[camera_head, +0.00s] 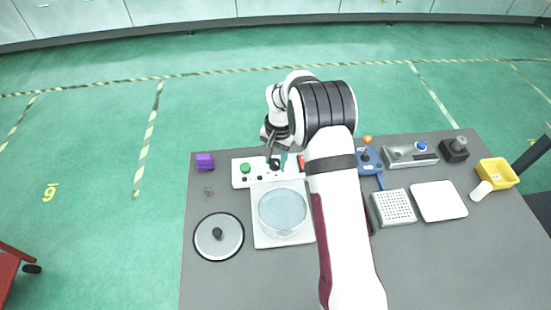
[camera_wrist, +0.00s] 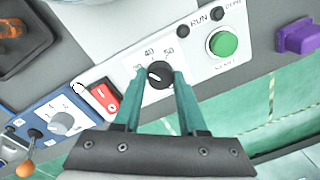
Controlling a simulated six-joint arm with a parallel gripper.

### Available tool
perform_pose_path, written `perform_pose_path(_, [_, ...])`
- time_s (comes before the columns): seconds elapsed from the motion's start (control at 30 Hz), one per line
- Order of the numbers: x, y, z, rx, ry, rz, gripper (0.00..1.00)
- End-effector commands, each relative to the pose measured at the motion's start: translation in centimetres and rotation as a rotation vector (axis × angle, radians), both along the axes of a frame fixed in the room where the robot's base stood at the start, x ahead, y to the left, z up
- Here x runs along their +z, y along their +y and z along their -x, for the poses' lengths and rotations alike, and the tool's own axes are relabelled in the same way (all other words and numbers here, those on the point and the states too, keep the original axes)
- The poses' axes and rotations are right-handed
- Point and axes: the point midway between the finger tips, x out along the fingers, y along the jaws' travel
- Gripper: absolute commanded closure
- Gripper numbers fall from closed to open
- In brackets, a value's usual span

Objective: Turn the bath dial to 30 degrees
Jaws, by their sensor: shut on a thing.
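The bath dial is a round black knob (camera_wrist: 159,74) with a white pointer mark, on a white panel (camera_wrist: 192,50) printed with 40 and 50 and another number partly hidden by a finger. In the wrist view my gripper (camera_wrist: 158,82) has its two teal fingers on either side of the knob, shut on it. I cannot read exactly which number the pointer meets. In the head view my gripper (camera_head: 276,160) reaches down to the same panel, behind the clear round water bath (camera_head: 283,211).
Beside the knob are a red rocker switch (camera_wrist: 103,97) and a green button (camera_wrist: 223,43). A blue box with a grey knob (camera_wrist: 62,123) and an orange-tipped lever (camera_wrist: 25,168) stands nearby. A purple block (camera_head: 205,161) and a round lid (camera_head: 218,236) lie at the left.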

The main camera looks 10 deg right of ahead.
Motion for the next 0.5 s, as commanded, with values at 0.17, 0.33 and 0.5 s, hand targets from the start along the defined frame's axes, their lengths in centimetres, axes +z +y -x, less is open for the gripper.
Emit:
perform_pose_path(0.17, [0.07, 0.00, -0.06, 0.136, -0.001, -0.001, 1.00])
perform_pose_path(0.33, [0.05, -0.02, -0.06, 0.242, -0.001, -0.001, 1.00])
perform_pose_path(0.5, [0.05, -0.01, -0.05, 0.316, 0.000, 0.000, 1.00])
